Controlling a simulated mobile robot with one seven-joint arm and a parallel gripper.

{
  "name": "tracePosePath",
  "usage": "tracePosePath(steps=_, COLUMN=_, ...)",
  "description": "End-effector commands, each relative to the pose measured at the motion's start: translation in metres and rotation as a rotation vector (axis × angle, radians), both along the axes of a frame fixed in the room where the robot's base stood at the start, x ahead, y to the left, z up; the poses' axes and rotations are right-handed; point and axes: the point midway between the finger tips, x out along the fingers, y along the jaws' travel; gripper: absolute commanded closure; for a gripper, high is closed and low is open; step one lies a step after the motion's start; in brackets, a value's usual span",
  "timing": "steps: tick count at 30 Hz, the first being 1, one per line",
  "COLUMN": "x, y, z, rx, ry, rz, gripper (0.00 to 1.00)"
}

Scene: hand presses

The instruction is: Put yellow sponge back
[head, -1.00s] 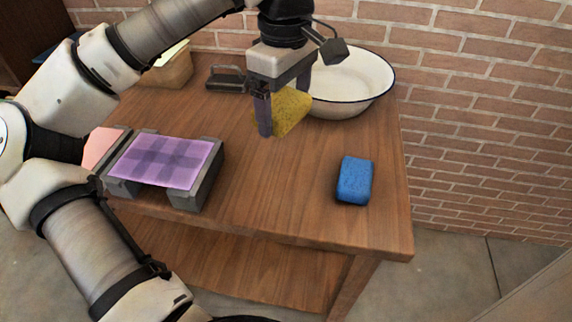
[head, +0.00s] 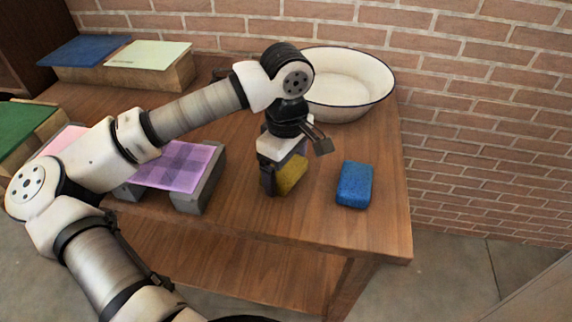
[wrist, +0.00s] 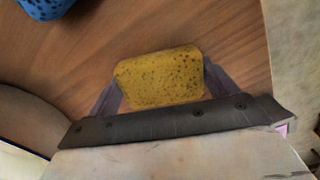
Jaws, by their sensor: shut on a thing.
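The yellow sponge (head: 291,174) is held in my gripper (head: 283,180), low over or at the wooden table, between the purple-topped press and the blue sponge. I cannot tell whether it touches the table. In the wrist view the speckled yellow sponge (wrist: 160,77) sits between the two grey fingers of my gripper (wrist: 163,88), which is shut on it. Part of the sponge is hidden behind my gripper in the head view. The blue sponge (head: 354,184) lies to the right on the table, and its edge shows in the wrist view (wrist: 45,8).
A white enamel basin (head: 345,85) with a dark rim stands at the back right. A press with a purple sheet (head: 178,165) is on the left, partly behind my arm. Wooden blocks with blue and pale green tops stand at the back left. The table's front edge (head: 300,245) is near.

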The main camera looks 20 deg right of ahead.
Motion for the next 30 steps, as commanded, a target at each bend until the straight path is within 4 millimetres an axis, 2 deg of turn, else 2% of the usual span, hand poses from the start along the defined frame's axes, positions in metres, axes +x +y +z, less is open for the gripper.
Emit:
tracePosePath(steps=8, x=0.000, y=0.000, z=-0.005, rx=0.000, ry=0.000, rz=0.000, gripper=0.33)
tracePosePath(steps=9, x=0.000, y=0.000, z=-0.003, rx=0.000, ry=0.000, rz=0.000, gripper=0.09)
tracePosePath(steps=12, x=0.000, y=0.000, z=-0.002, rx=0.000, ry=0.000, rz=0.000, gripper=0.00)
tracePosePath(steps=18, x=0.000, y=0.000, z=-0.002, rx=0.000, ry=0.000, rz=0.000, gripper=0.00)
tracePosePath(steps=23, x=0.001, y=0.000, z=0.007, rx=0.000, ry=-0.002, rz=0.000, gripper=0.00)
tracePosePath(steps=30, x=0.001, y=-0.001, z=0.057, rx=0.000, ry=-0.005, rz=0.000, gripper=0.00)
